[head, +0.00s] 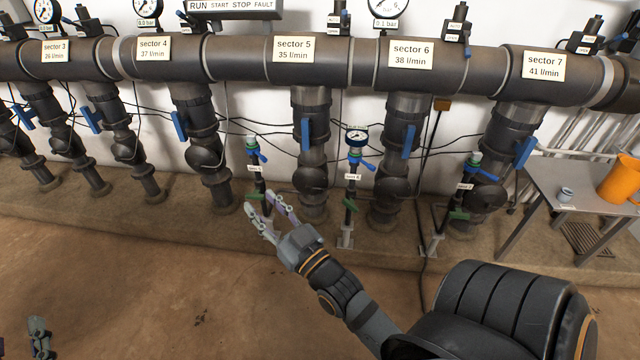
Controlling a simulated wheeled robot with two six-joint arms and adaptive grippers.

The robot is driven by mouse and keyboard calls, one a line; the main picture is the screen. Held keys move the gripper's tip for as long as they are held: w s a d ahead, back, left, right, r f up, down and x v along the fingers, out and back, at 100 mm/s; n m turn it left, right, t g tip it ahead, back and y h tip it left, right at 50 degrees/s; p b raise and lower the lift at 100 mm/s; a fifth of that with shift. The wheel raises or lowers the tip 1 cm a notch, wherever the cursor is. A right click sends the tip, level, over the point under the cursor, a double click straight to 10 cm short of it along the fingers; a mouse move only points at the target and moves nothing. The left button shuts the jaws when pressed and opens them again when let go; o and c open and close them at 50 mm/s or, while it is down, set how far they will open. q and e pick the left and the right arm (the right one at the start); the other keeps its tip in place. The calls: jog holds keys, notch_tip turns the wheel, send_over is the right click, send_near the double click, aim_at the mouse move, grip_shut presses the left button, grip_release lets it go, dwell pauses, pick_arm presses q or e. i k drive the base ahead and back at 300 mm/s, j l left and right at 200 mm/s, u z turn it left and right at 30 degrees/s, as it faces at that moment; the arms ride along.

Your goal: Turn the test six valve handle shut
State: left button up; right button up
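The middle test stand (350,215) is a thin dark upright pipe with a small gauge on top. Its small label (352,177) looks like test 6, though it is hard to read. It has a blue lever (362,161) under the gauge and a green handle (351,205) lower down. My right gripper (259,201) is open and empty, its fingers apart, left of this stand and near the foot of the left test stand (256,180). Nothing touches the middle stand's handles. My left gripper (40,335) shows only partly at the bottom left corner.
A third test stand (465,190) stands to the right. Large sector pipes with blue levers, such as sector 6 (408,140), rise behind. A grey table (575,180) with an orange jug (620,180) is at the right. The brown floor (170,290) in front is clear.

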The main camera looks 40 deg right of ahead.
aim_at(349, 202)
jog(key=k+l+u, duration=0.1)
jog(key=l, duration=0.35)
jog(key=k+l+u, duration=0.15)
jog(key=l, duration=0.25)
jog(key=k+l+u, duration=0.1)
jog(key=l, duration=0.35)
jog(key=k+l+u, duration=0.15)
jog(key=l, duration=0.25)
jog(key=k+l+u, duration=0.1)
jog(key=l, duration=0.3)
jog(key=k+l+u, duration=0.1)
jog(key=k+l, duration=0.15)
jog(key=l, duration=0.1)
